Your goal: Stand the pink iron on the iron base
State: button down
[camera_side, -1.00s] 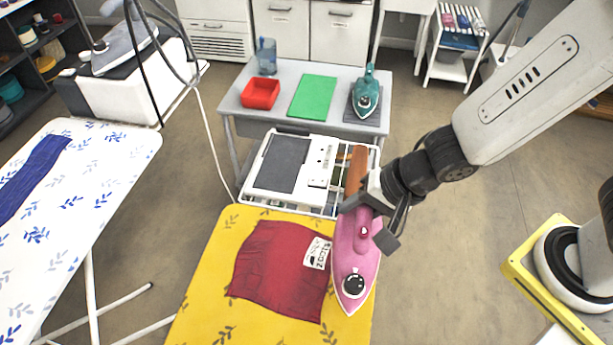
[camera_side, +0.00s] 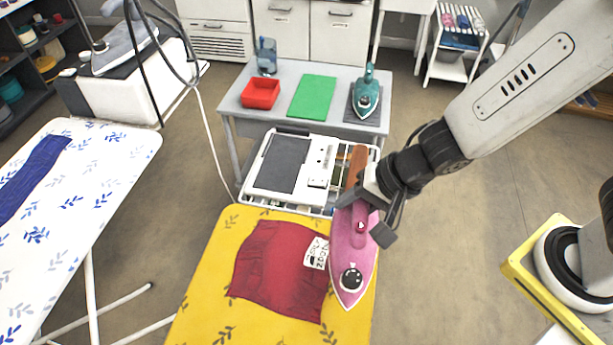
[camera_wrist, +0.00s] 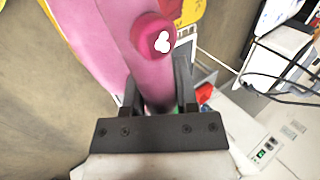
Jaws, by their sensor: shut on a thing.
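The pink iron (camera_side: 349,262) is at the right edge of the yellow ironing board (camera_side: 205,285), its tip toward the camera. My gripper (camera_side: 372,215) is shut on the iron's rear handle part. I cannot tell whether the iron touches the board. Behind it is a white stand with a dark grey plate (camera_side: 279,163), which looks like the iron base. An orange-brown piece (camera_side: 356,165) shows just behind my gripper.
A red cloth (camera_side: 275,270) with a white label lies on the yellow board. A patterned ironing board (camera_side: 95,190) stands at left.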

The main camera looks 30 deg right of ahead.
jog(key=shift+w+d+r+n, duration=0.1)
jog(key=shift+w+r+n, duration=0.15)
jog(key=shift+w, duration=0.55)
jog(key=shift+w+r+n, duration=0.15)
jog(key=shift+w+n, duration=0.1)
jog(key=shift+w, duration=0.55)
jog(key=w+d+n+g+y, duration=0.2)
jog(key=w+d+n+g, duration=0.15)
jog(key=w+d, duration=0.45)
jog(key=d+f+n+g, duration=0.1)
jog(key=d+n, duration=0.3)
jog(key=d, duration=0.9)
jog(key=shift+f, duration=0.7)
jog(key=shift+a, duration=0.15)
